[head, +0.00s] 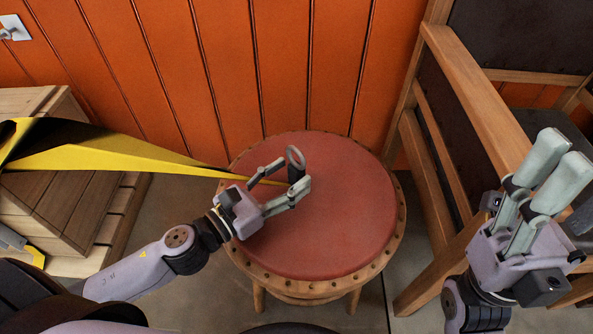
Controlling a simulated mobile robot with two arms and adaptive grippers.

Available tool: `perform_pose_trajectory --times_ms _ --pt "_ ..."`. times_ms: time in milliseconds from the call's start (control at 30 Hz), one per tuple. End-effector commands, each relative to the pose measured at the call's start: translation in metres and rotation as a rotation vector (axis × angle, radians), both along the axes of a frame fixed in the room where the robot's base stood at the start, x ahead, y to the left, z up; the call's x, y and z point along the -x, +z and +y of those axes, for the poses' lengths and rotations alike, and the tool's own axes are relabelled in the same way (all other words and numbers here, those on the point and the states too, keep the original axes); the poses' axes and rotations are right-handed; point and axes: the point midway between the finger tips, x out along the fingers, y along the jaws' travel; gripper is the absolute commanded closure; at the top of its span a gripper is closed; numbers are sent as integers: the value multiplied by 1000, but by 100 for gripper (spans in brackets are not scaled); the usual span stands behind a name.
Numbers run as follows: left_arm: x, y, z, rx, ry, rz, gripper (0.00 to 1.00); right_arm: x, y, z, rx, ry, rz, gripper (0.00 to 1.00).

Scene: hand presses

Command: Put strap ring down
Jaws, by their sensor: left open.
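A yellow strap (150,153) with a dark underside runs in from the left and narrows toward the round stool. At its end, a grey ring (295,157) stands up over the red stool seat (340,215), with a small black piece just below it. My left gripper (283,180) is open over the seat, its fingers on either side of the strap's end and close to the ring. Whether the ring's end rests on the seat is hard to tell. My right gripper (560,170) is at the right, fingers pointing up and side by side, with nothing seen in it.
A wooden chair or bench (470,90) stands right of the stool. A slatted wooden crate (90,215) stands at the left, under the strap. An orange panelled wall (270,60) closes off the back. The right and front of the seat are bare.

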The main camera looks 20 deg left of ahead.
Motion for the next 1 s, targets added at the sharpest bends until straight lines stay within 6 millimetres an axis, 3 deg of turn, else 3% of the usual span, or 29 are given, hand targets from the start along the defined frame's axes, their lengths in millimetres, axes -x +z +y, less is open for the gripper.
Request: perform_pose_trajectory --times_ms 200,567,1000 --pt "-19 0 -11 0 1 -2 48 0 3 1 4 -1 -14 50" --pt "-23 0 -14 0 1 1 48 0 5 0 -2 -2 -19 50" --pt "-23 0 -14 -1 0 1 78 -1 4 -1 -11 -4 -10 50"
